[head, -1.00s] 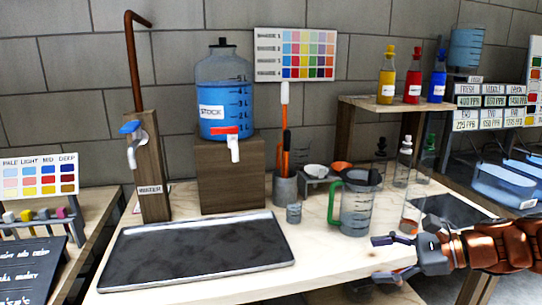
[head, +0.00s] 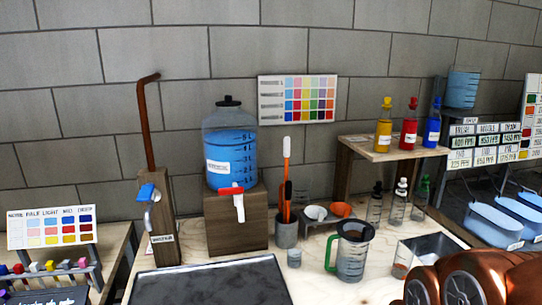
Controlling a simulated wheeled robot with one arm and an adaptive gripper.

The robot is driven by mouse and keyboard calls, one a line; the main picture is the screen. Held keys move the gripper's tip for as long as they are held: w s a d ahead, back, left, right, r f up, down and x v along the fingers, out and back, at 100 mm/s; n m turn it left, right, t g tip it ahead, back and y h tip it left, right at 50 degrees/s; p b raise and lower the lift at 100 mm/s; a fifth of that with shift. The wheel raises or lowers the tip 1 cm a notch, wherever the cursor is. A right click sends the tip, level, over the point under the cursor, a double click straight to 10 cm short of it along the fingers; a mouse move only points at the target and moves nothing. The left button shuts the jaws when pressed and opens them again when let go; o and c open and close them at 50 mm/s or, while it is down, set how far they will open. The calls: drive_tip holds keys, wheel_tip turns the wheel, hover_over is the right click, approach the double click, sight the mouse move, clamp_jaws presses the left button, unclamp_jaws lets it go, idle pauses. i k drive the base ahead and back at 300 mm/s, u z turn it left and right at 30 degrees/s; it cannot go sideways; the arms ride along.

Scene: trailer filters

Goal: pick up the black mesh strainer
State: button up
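A dark, rounded shape (head: 357,231) at the mouth of a clear jug with a green handle (head: 350,262) looks like the black mesh strainer. Its mesh is too small to make out, and I cannot tell whether it sits in the jug or just behind its rim. The jug stands upright on the pale bench, right of centre. My copper-coloured arm fills the lower right corner, to the right of and nearer than the jug. My gripper's fingers do not show in the head view.
A small rack with a white cup (head: 316,212) and an orange cup (head: 341,209) stands behind the jug. A small beaker (head: 294,257) is to its left, with a dark tray (head: 210,284) in front. Several dropper bottles (head: 399,200) stand behind right. A blue-filled stock tank (head: 231,160) stands back left.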

sight(354, 229)
drive_tip(key=z, duration=1.1)
drive_tip(key=k, duration=1.05)
drive_tip(key=u, duration=1.25)
drive_tip(key=i, duration=0.9)
drive_tip(key=z, duration=0.15)
